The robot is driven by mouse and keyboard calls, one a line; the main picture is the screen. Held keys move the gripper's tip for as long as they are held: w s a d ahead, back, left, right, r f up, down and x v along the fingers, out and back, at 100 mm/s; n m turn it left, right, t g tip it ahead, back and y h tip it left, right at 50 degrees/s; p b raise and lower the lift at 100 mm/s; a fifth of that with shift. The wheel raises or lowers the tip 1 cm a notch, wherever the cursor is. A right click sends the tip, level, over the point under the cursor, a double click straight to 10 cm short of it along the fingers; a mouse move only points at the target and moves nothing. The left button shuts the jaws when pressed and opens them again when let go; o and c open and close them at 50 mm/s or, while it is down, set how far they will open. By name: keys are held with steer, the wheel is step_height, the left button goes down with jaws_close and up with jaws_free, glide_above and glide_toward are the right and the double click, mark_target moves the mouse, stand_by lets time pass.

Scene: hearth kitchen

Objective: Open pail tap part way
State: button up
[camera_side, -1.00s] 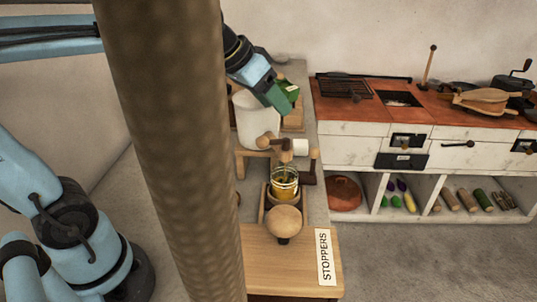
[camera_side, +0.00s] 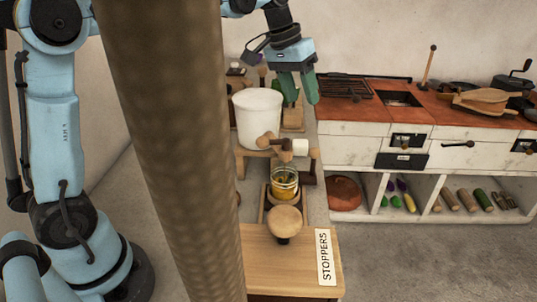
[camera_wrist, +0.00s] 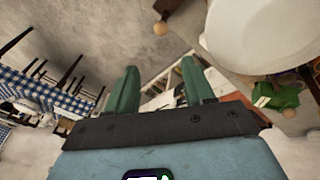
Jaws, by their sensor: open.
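The white pail (camera_side: 258,122) stands on a low wooden stand at the middle of the side view. Its tap (camera_side: 285,150), brown with wooden knobs and a pale end, is at the pail's front, above a glass jar (camera_side: 285,184) with yellow contents. My gripper (camera_side: 300,98) is open and empty, fingers down, above and to the right of the pail, apart from the tap. In the wrist view my gripper (camera_wrist: 160,72) has its green fingers spread with nothing between them. The pail (camera_wrist: 265,30) fills the upper right there. A wooden knob (camera_wrist: 160,28) shows at the top.
A round wooden piece (camera_side: 284,219) stands in front of the jar, near the STOPPERS label (camera_side: 325,258) on a wooden board. A green block (camera_wrist: 275,98) lies near the pail. The red-topped counter (camera_side: 450,108) with utensils is at the right. A thick post hides part of the left.

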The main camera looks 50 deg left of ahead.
steer(key=w+f, duration=0.1)
steer(key=f, duration=0.3)
steer(key=w+d+f+n+g, duration=0.1)
steer(key=f, duration=0.4)
steer(key=w+d+f+g, duration=0.1)
steer(key=f, duration=0.4)
steer(key=shift+w+d+f, duration=0.25)
steer(key=shift+w, duration=0.05)
